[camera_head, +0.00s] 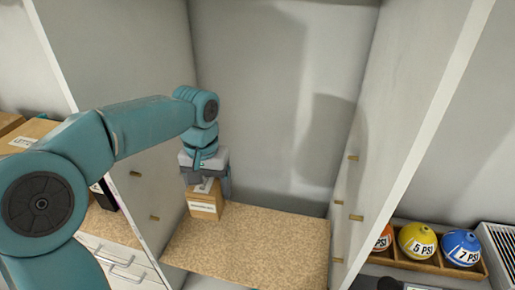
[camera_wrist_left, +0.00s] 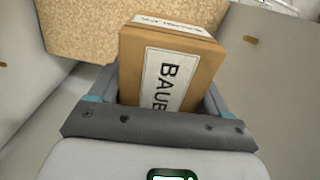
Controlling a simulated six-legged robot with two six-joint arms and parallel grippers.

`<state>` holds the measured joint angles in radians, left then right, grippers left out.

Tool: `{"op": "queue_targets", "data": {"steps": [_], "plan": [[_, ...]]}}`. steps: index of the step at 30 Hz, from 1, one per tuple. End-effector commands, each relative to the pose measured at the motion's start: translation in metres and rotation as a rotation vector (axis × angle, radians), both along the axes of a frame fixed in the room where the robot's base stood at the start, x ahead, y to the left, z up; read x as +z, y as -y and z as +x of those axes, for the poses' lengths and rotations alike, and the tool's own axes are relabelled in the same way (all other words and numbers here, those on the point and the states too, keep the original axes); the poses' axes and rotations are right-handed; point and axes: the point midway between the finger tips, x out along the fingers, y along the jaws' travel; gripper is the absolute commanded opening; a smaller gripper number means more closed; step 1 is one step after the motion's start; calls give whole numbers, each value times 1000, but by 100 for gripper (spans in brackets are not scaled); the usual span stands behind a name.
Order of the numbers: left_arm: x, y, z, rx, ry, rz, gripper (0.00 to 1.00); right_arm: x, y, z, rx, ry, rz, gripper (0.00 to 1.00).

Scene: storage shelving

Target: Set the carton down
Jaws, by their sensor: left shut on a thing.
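A small brown carton (camera_head: 206,203) with a white label stands upright at the left rear of the speckled tan shelf board (camera_head: 250,245). My left gripper (camera_head: 206,184) reaches down from above and is shut on the carton. In the left wrist view the carton (camera_wrist_left: 170,65) sits between the fingers, its label reading "BAUB" in part. The shelf board (camera_wrist_left: 90,28) shows beyond it at upper left. Whether the carton's base touches the board cannot be told. My right gripper is not in view.
White side panels with small brass pegs flank the board, the right one (camera_head: 400,130) standing close. The board's middle and right are clear. Outside to the right, colored balls (camera_head: 418,240) sit in a wooden tray. Boxes (camera_head: 30,132) and white drawers (camera_head: 120,262) are at the left.

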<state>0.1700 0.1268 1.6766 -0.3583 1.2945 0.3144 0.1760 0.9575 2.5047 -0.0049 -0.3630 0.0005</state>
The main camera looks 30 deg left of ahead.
Motion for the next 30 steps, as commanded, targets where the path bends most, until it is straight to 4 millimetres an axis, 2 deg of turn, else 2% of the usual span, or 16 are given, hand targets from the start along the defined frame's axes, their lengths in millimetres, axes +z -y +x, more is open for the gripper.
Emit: {"op": "queue_targets", "data": {"steps": [4, 8, 15, 19, 21, 24, 30], "plan": [[3, 4, 2, -11, 1, 0, 33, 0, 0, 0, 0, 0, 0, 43], [-14, 32, 11, -89, -4, -1, 33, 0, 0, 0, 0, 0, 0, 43], [-90, 115, 32, -328, -7, 0, 33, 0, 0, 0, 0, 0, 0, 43], [-124, 145, 40, -401, -5, 0, 33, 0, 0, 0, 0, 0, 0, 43], [-135, 151, 46, -409, -2, 0, 33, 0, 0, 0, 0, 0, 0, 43], [-135, 153, 56, -401, 2, 1, 33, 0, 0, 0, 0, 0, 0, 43], [-134, 153, 58, -394, 2, 1, 33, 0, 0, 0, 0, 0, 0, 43]]}}
